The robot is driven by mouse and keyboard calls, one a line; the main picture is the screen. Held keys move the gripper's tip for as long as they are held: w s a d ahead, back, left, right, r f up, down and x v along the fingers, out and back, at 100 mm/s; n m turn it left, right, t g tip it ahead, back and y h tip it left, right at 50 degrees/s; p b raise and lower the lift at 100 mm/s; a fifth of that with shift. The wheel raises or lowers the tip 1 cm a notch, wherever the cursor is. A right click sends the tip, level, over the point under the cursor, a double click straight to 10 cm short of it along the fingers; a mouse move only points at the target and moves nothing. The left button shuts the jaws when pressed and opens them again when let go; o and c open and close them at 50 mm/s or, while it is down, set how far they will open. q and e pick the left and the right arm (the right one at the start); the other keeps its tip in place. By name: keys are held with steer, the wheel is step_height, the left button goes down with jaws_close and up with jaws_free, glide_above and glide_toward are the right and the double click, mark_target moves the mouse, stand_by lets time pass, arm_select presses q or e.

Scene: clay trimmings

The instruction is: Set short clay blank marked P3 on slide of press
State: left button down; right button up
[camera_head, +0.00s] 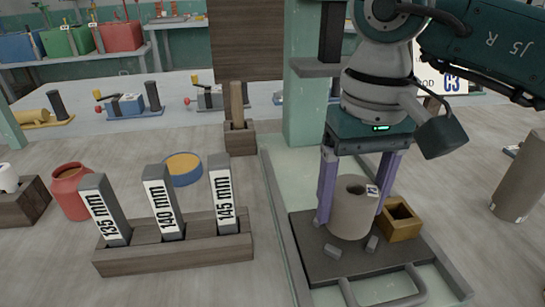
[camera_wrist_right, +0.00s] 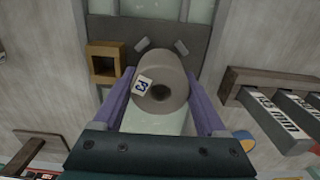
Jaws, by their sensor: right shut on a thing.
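My right gripper (camera_head: 350,205) is shut on a short grey-brown clay blank (camera_head: 352,212), one purple finger on each side. The blank is upright, with a dark round hole in its top. Its small tag (camera_wrist_right: 142,86) appears to read P3 in the right wrist view. The blank is over the dark slide (camera_head: 305,262) of the press; I cannot tell if its base touches. My left gripper is not in view.
Small grey pieces (camera_head: 332,250) lie on the slide around the blank. An open wooden box (camera_head: 402,231) is close at its right. A wooden rack (camera_head: 175,257) with 135, 140 and 145 mm gauges stands left. A taller clay cylinder (camera_head: 522,180) stands at far right.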

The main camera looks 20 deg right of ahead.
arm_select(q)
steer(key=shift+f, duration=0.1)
arm_select(e)
step_height(320, 180, down, 2)
steer(key=shift+f, duration=0.1)
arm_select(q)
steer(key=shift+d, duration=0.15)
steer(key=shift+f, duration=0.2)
arm_select(e)
steer(key=shift+f, duration=0.15)
steer(key=o, duration=1.6)
